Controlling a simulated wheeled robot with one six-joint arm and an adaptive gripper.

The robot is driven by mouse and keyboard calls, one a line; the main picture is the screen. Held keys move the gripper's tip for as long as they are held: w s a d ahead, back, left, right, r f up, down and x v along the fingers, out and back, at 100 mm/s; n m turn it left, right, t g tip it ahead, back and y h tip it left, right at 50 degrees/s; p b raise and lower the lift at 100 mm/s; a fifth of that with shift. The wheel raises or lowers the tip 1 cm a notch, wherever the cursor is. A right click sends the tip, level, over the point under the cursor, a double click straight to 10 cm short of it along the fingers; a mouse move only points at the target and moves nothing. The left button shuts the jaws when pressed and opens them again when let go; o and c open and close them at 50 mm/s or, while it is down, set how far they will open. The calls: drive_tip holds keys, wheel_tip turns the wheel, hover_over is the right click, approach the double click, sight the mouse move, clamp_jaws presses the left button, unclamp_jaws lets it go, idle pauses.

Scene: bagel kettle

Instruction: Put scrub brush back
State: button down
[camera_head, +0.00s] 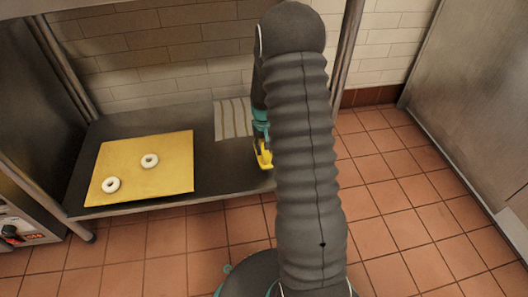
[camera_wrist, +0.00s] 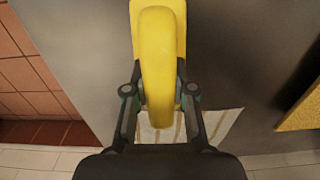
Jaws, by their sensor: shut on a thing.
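The scrub brush is a yellow block with a looped handle, and it fills the upper middle of the wrist view (camera_wrist: 158,50). My gripper (camera_wrist: 158,95) is shut on its handle, with one finger on each side. In the head view, a small part of the yellow brush (camera_head: 264,157) shows beside my arm, over the right end of the low metal shelf (camera_head: 150,125). My arm hides the rest of it and most of the gripper there. I cannot tell whether the brush touches the shelf. A striped cloth (camera_head: 233,119) lies flat on the shelf behind it.
A yellow board (camera_head: 170,180) with two white rings, one of them a ring near its middle (camera_head: 150,160), lies on the left of the shelf. Metal posts stand at the shelf's ends. The tiled floor (camera_head: 400,200) at right is clear, up to a metal cabinet (camera_head: 480,90).

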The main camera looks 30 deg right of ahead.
drive_tip(key=shift+f, duration=0.9)
drive_tip(key=shift+f, duration=0.2)
drive_tip(key=c, duration=1)
unclamp_jaws()
drive_tip(key=shift+o, duration=0.2)
